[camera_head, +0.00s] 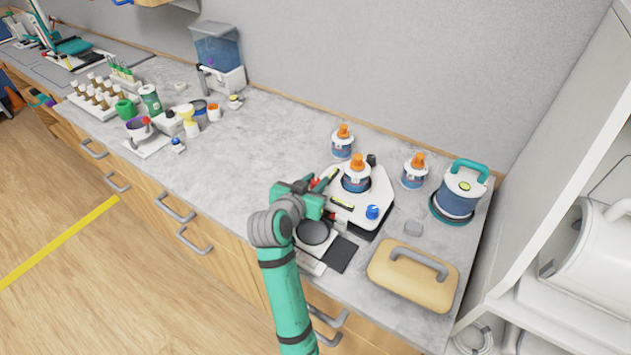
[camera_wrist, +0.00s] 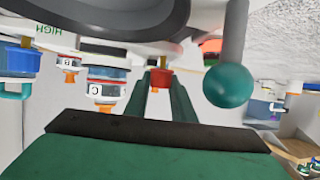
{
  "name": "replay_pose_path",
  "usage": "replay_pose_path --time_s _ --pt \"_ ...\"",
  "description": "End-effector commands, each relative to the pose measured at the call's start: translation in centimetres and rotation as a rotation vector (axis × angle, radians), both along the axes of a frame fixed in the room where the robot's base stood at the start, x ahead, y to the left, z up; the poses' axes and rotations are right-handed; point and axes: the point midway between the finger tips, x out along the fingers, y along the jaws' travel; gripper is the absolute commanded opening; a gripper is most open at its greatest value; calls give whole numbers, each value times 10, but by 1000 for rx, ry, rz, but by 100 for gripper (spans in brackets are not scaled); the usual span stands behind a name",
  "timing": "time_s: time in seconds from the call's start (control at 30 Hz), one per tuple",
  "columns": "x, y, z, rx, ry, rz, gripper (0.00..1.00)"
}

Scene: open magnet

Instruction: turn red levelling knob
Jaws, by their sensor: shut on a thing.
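The red levelling knob (camera_wrist: 160,80) sits between the two green fingers of my gripper (camera_wrist: 159,92) in the wrist view, and they are shut on it. In the head view my gripper (camera_head: 322,188) is at the left side of the white magnet unit (camera_head: 375,190). Small red parts show beside it there, but I cannot tell which is the knob. A blue knob (camera_head: 372,212) stands on the unit's front right corner. A blue bottle with an orange top (camera_head: 357,176) stands on the unit. The wrist view appears upside down.
More orange-topped bottles (camera_head: 343,142) (camera_head: 414,171) stand behind and right of the unit. A blue canister with a teal handle (camera_head: 459,195) and a tan handled block (camera_head: 412,275) are to the right. A dark round dish (camera_head: 313,233) lies just in front.

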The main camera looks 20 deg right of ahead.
Motion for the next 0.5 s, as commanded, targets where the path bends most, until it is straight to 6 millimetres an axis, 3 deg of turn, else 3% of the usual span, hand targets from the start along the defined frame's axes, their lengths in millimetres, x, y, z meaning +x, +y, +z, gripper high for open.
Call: replay_pose_path --time_s 0.5 --pt "3 1 2 -4 -10 -350 0"
